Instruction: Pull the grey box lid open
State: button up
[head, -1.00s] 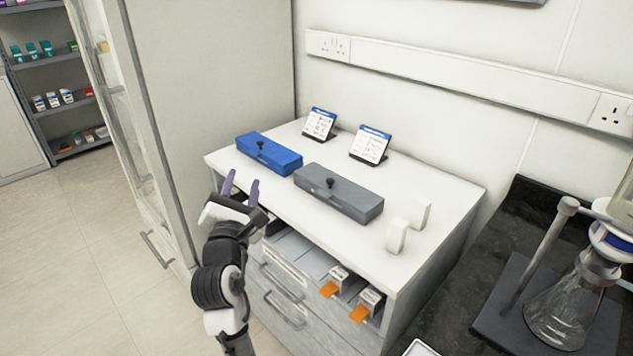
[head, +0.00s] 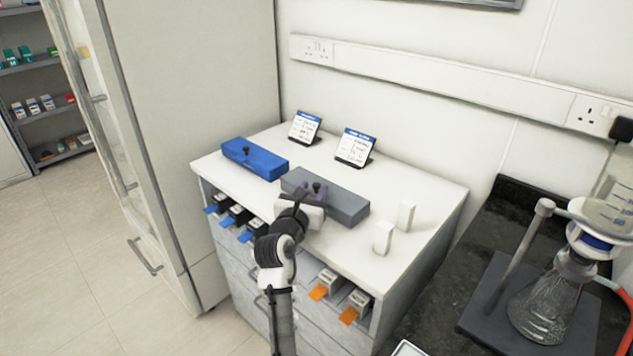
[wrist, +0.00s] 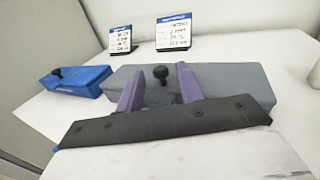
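The grey box (head: 345,203) lies closed on the white cabinet top, with a black knob (head: 316,187) on its lid. In the wrist view the grey box (wrist: 232,82) is straight ahead, and its black knob (wrist: 161,72) shows between my two purple fingers. My gripper (head: 312,193) is at the front side of the grey box. In the wrist view my gripper (wrist: 157,80) has its fingers spread apart with a clear gap. The fingertips overlap the lid in view; whether they touch it or reach the knob I cannot tell.
A blue box (head: 255,158) with its own knob lies left of the grey box. Two sign cards (head: 355,147) stand behind. Two white blocks (head: 384,237) stand to the right. Glassware (head: 545,300) stands on the dark bench.

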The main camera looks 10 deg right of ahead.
aim_at(315, 187)
jog(key=shift+x, duration=1.7)
grip_shut()
